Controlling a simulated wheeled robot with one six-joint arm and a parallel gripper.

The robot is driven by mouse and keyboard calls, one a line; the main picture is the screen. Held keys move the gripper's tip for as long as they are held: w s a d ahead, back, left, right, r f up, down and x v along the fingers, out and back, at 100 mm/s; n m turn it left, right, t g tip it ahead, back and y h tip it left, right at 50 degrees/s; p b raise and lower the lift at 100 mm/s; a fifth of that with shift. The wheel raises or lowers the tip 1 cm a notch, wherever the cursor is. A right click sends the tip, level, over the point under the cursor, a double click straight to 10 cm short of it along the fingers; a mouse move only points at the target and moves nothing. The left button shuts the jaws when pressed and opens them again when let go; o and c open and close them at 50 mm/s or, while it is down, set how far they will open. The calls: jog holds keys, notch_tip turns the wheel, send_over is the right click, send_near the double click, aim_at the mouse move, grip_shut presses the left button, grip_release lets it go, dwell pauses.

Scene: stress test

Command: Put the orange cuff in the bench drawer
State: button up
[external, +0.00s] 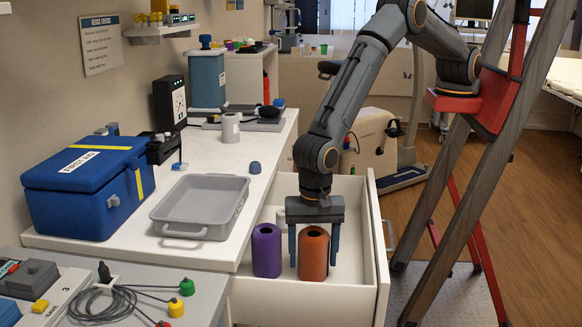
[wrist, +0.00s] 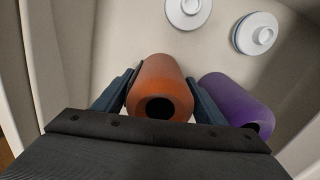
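The orange cuff (external: 313,254) is a hollow cylinder standing upright in the pulled-out bench drawer (external: 262,306), and it appears to rest on the drawer floor. My gripper (external: 314,258) reaches down into the drawer with one finger on each side of the cuff. A narrow gap shows between the fingers and the cuff in the external view, so the gripper looks open around it. In the wrist view the orange cuff (wrist: 160,88) lies between the two blue fingers (wrist: 160,97). Its underside is hidden.
A purple cuff (external: 267,250) stands left of the orange one, close to a finger. Two white round-topped items (wrist: 188,10) (wrist: 256,33) are also in the drawer. A grey tray (external: 203,204) and blue first-aid box (external: 90,190) sit on the bench. A ladder (external: 480,165) stands at right.

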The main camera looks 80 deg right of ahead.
jog(key=shift+o, duration=0.7)
jog(key=shift+r, duration=0.1)
jog(key=shift+r, duration=0.2)
notch_tip(320, 180, up, 12)
jog(key=b, duration=0.3)
jog(key=shift+f, duration=0.1)
